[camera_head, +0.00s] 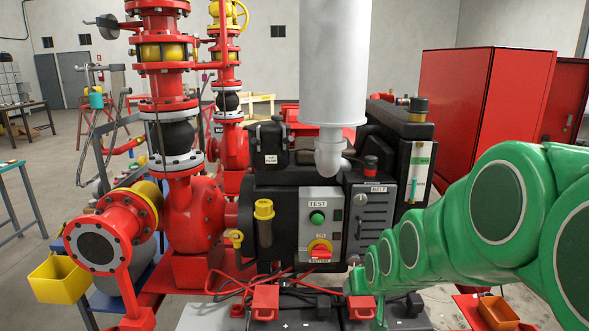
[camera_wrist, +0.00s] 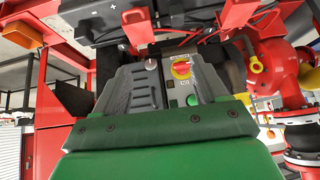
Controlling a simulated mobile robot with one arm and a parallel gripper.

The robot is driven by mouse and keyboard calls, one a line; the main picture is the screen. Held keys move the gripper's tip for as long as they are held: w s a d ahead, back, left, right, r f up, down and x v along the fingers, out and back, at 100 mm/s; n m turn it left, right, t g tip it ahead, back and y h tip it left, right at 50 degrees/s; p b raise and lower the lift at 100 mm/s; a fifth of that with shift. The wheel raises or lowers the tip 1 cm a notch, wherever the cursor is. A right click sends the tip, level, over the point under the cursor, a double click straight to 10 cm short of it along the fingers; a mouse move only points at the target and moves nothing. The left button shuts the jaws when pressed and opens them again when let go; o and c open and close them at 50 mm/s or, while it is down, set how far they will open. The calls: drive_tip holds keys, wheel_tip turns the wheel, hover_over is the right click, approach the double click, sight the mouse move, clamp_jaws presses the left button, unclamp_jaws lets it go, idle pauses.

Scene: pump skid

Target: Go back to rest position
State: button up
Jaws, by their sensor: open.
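My green arm reaches in from the right in the head view, its far end low in front of the engine's right side. My gripper (camera_wrist: 172,75) shows in the wrist view as two grey fingers standing apart. Nothing is seen held between them. Beyond them is the grey control panel (camera_head: 320,196) with a green TEST button (camera_head: 317,218) and a red and yellow rotary switch (camera_head: 320,250). The switch also shows, upside down, in the wrist view (camera_wrist: 181,67). The fingertips' exact distance from the panel cannot be told.
Black batteries (camera_head: 300,317) with red clamps and cables lie below the panel. Red pipework (camera_head: 193,215) stands at left, with a yellow bin (camera_head: 60,279). A red cabinet (camera_head: 485,105) stands behind at right.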

drive_tip(key=s+r+g, duration=0.1)
drive_tip(key=s+g, duration=0.8)
drive_tip(key=s, duration=2.2)
drive_tip(key=shift+s+a+r+h, duration=0.15)
drive_tip(key=shift+s+a+h, duration=0.15)
drive_tip(key=shift+a, duration=0.05)
